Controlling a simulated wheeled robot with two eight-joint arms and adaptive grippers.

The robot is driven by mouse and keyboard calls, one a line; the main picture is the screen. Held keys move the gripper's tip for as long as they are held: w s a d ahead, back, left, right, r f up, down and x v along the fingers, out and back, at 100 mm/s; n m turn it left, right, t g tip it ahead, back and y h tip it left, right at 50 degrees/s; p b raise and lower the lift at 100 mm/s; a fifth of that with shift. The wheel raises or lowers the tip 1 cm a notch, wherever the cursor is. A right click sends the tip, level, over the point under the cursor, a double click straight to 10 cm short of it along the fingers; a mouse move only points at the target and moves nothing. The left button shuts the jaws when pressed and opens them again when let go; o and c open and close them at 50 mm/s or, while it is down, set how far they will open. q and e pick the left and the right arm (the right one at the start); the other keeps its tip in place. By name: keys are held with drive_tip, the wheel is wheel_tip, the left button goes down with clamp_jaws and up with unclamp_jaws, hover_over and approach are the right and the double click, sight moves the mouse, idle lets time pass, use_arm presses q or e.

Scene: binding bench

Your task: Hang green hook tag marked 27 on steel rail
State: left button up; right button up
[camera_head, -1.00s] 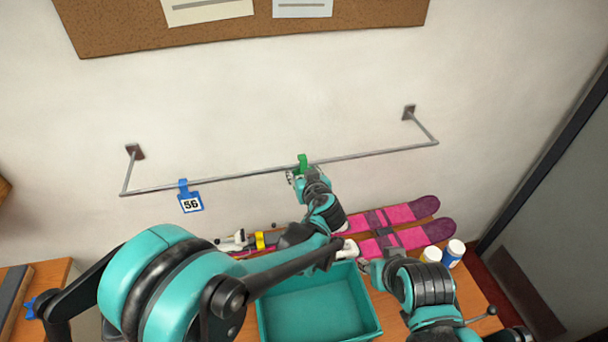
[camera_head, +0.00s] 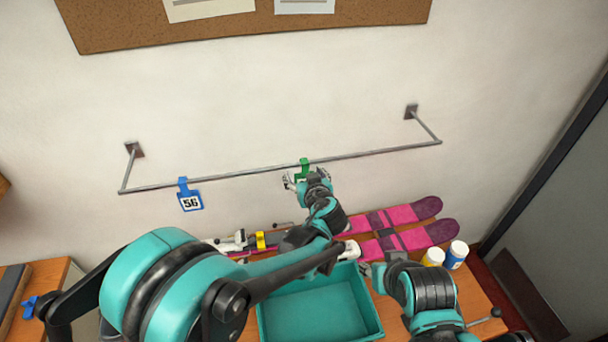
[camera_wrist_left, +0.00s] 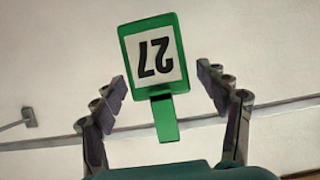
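The green hook tag (camera_head: 304,164) is at the steel rail (camera_head: 240,178), right of a blue tag; its hook overlaps the rail. In the left wrist view the tag (camera_wrist_left: 153,57) shows the number 27 upside down, and its green hook strip crosses the rail (camera_wrist_left: 270,108). My left gripper (camera_head: 303,179) is just below the rail at the tag. In the left wrist view its fingers (camera_wrist_left: 161,88) are spread, with a gap on each side of the tag. My right gripper (camera_head: 370,269) is low by the teal tray, its fingers mostly hidden.
A blue tag marked 56 (camera_head: 190,201) hangs on the rail to the left. The rail's right half is clear. A cork board (camera_head: 130,38) is above.

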use_arm(q)
drive_tip(key=v, duration=1.2)
drive_tip(key=shift+s+d, duration=0.1)
